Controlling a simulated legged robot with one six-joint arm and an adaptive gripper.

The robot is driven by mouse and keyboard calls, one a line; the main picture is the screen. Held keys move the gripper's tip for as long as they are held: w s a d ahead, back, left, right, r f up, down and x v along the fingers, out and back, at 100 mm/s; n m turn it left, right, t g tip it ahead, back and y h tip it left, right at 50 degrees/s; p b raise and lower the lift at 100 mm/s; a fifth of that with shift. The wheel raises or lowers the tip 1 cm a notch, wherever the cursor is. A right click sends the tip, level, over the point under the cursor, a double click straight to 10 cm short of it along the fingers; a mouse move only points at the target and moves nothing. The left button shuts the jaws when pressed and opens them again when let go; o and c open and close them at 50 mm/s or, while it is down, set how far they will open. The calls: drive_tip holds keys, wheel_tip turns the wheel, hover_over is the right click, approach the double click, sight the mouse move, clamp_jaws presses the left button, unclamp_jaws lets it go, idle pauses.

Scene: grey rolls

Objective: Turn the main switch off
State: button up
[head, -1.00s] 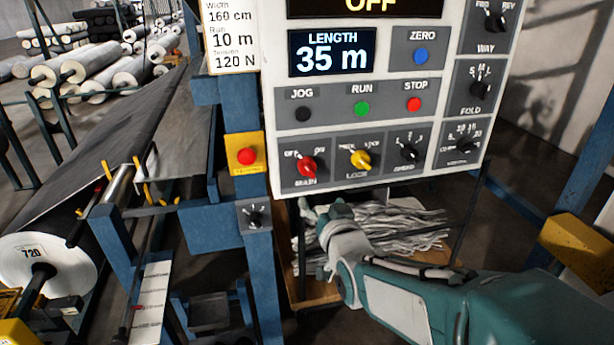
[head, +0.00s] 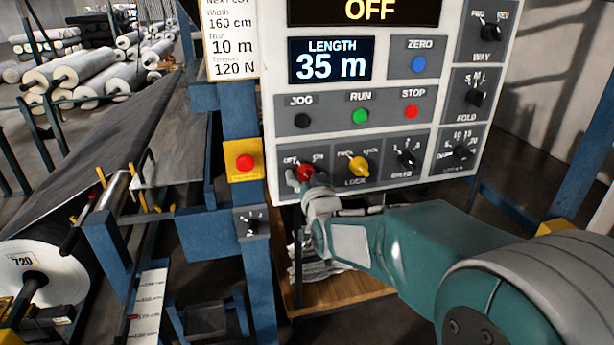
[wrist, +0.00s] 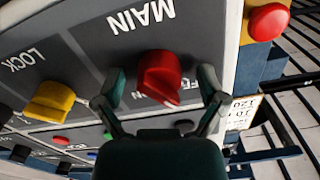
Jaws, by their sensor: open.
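The red main switch (head: 306,171) is a rotary knob at the lower left of the white control panel, with OFF marked left and ON marked right. It also shows in the wrist view (wrist: 160,75), below the MAIN label, which appears upside down. My gripper (wrist: 160,82) is open, with one finger on each side of the red knob. I cannot tell whether the fingers touch it. In the head view my gripper (head: 306,184) is at the panel and covers the knob's lower part and its label. Which mark the knob points to is unclear.
The yellow lock knob (head: 358,167) sits just right of the main switch. A red button on a yellow plate (head: 245,162) is on the blue post at the left. The panel's upper display (head: 370,10) reads OFF. Green RUN (head: 360,116) and red STOP (head: 411,112) buttons are above.

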drive_tip(key=shift+a, duration=0.35)
drive_tip(key=shift+d, duration=0.5)
drive_tip(key=c, duration=1.2)
drive_tip(key=shift+o, duration=0.2)
drive_tip(key=shift+a, duration=0.1)
drive_tip(key=shift+n, duration=1.4)
drive_tip(key=o, duration=1.2)
drive_tip(key=shift+a, duration=0.1)
drive_tip(key=shift+c, duration=0.2)
